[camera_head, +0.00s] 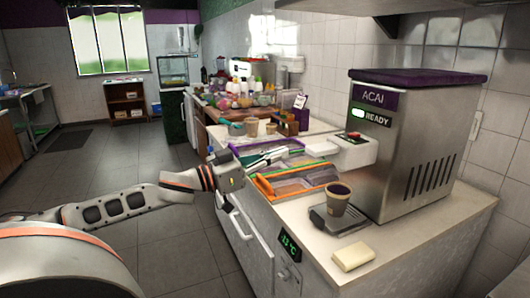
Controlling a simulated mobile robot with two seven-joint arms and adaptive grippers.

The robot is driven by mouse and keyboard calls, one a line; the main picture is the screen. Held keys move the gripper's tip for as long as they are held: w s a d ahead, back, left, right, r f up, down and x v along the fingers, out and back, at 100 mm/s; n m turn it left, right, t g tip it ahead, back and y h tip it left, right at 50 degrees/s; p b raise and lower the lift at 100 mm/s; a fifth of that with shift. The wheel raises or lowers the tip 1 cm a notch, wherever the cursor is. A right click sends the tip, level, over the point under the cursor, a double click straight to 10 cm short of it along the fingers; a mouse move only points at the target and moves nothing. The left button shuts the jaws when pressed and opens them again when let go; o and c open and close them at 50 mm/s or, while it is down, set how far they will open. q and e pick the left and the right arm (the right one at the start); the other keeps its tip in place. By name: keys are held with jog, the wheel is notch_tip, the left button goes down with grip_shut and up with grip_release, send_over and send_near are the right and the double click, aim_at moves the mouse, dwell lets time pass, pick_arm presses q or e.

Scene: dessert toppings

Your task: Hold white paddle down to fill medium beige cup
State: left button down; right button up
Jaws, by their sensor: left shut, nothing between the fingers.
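A beige cup (337,203) with a dark mark on its side and a dark top stands upright on a small dark drip plate (320,220). I cannot tell whether its dark top is filling or shadow. The steel acai machine (405,160) with a purple lid stands behind it. Its pale dispensing arm (360,150) reaches out to the left above the cup, with a white paddle-like piece (322,149) at its end. My left gripper (284,154) is shut and empty, left of that piece, with a gap between them. My right gripper is not in view.
Topping trays with orange rims (265,187) lie below my left gripper. A cream block (353,256) lies at the counter's front. Small cups (251,126) and bottles (257,85) stand farther back. Grey floor (150,235) is open at left.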

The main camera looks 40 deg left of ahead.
pick_arm(q)
jog(key=p+v, duration=0.1)
jog(key=v, duration=0.1)
jog(key=shift+s+a+f, duration=0.1)
jog(key=shift+s, duration=0.15)
dwell(0.5)
jog(key=s+a+f+n+y, duration=0.1)
jog(key=a+f+y, duration=0.1)
jog(key=f, duration=0.7)
jog(key=s+a+f+n+y, duration=0.1)
jog(key=s+a+f+y, duration=0.15)
jog(key=f, duration=0.55)
jog(key=s+d+f+g+y, duration=0.1)
jog(key=s+d+f+g, duration=0.15)
jog(key=f, duration=0.55)
jog(key=s+d+f+g+y, duration=0.1)
jog(key=s+d+f, duration=0.15)
jog(key=f, duration=0.55)
jog(key=s+d+f+g, duration=0.1)
jog(key=s+d+f, duration=0.3)
jog(key=d, duration=0.3)
jog(key=s+d+f+m+g+h+p, duration=0.1)
jog(key=s+d+f, duration=0.3)
jog(key=d+f, duration=0.3)
jog(key=s+d+f+g, duration=0.2)
jog(key=s+d+f, duration=0.2)
jog(key=d, duration=0.5)
jog(key=shift+d+f+m, duration=0.2)
jog(key=shift+f+m, duration=0.2)
jog(key=shift+f, duration=0.5)
